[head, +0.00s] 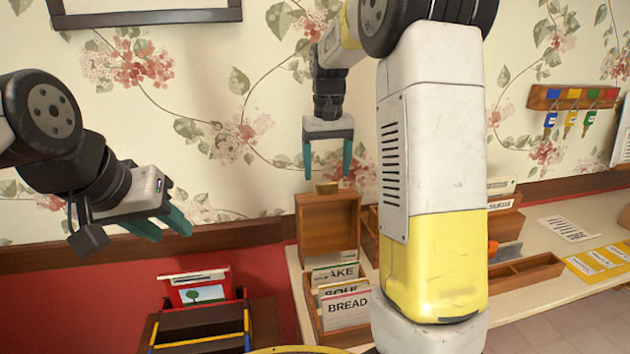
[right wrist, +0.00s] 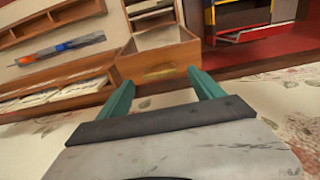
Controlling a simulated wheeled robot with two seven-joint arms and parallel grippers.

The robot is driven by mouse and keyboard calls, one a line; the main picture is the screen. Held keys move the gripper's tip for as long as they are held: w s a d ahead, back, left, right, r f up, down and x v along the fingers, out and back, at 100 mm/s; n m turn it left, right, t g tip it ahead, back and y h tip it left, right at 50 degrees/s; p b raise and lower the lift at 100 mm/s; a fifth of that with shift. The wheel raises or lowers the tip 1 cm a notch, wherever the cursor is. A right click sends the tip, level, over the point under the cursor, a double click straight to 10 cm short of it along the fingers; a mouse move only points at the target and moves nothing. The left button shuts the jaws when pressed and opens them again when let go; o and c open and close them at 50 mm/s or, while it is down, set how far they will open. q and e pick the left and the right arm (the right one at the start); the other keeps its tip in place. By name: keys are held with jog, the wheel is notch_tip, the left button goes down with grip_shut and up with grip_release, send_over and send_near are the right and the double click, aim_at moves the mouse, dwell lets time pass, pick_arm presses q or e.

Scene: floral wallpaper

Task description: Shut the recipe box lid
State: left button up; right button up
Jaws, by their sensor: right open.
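The wooden recipe box (head: 311,307) stands on the counter in the head view, holding index cards (head: 345,309) with labels such as BREAD. Its lid (head: 327,228) is open and stands upright at the back of the box. A small brass-coloured tab (head: 326,187) sits on the lid's top edge. My right gripper (head: 328,172) is open just above the lid, its teal fingers either side of the tab and apart from it. The right wrist view shows the lid (right wrist: 172,58) between and beyond the fingers (right wrist: 163,92).
A wooden organiser (head: 525,272) stands right of the box, partly hidden by my arm. Papers (head: 567,229) lie further right. A key rack (head: 573,97) hangs on the wall. A dark rack with a red-framed picture (head: 200,291) stands at lower left. The wall is close behind the lid.

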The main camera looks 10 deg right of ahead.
jog(key=shift+f, duration=2.15)
grip_shut()
